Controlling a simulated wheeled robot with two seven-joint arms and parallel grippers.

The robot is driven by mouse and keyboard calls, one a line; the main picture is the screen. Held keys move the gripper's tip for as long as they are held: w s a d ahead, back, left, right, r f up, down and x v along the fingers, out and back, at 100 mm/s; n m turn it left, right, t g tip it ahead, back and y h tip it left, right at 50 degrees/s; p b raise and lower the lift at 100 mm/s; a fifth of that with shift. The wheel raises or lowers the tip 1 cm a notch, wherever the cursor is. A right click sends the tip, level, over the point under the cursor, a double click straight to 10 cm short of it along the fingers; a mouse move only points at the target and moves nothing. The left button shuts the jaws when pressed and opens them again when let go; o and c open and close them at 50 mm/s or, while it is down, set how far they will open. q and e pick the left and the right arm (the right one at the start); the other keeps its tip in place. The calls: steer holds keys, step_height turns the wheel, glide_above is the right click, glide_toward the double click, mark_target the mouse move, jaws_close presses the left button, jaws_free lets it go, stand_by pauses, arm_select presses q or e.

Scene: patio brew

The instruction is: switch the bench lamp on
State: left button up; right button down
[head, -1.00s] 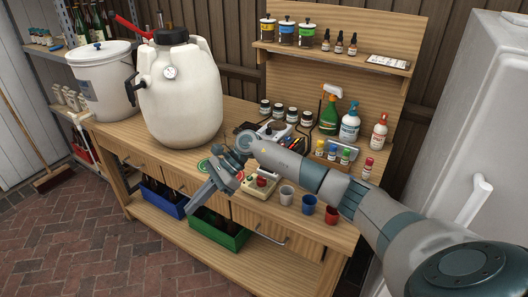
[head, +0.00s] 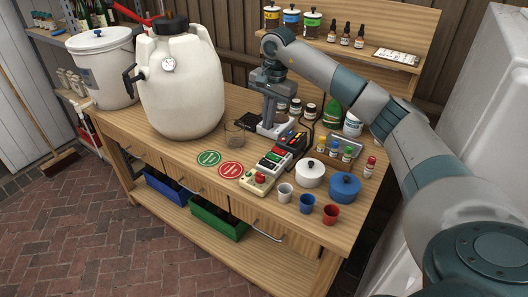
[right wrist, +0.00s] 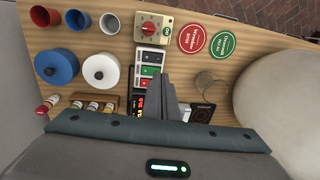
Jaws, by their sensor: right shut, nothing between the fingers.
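No lamp can be made out in these frames. A pale switch box (head: 272,160) with green and red rockers lies on the bench; it shows in the right wrist view (right wrist: 150,62) as a row of rockers. Next to it, nearer the bench's front edge, is a cream box with a red knob (head: 259,181), also in the right wrist view (right wrist: 152,28). My right gripper (head: 269,120) is shut and empty, pointing down behind the switch box. In the right wrist view its fingers (right wrist: 166,84) show just beside the switch box. My left gripper is out of view.
A black device with a red display (head: 296,138) stands beside the switch box. White (head: 309,173) and blue (head: 345,187) lidded pots and small cups (head: 307,203) are to the right. A glass (head: 234,134) and a large white keg (head: 180,90) stand left.

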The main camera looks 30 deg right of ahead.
steer(key=p, duration=0.7)
glide_toward(263, 160)
steer(key=f, duration=0.5)
steer(key=shift+w+a, duration=0.15)
steer(key=shift+w, duration=0.25)
steer(key=shift+f, duration=0.65)
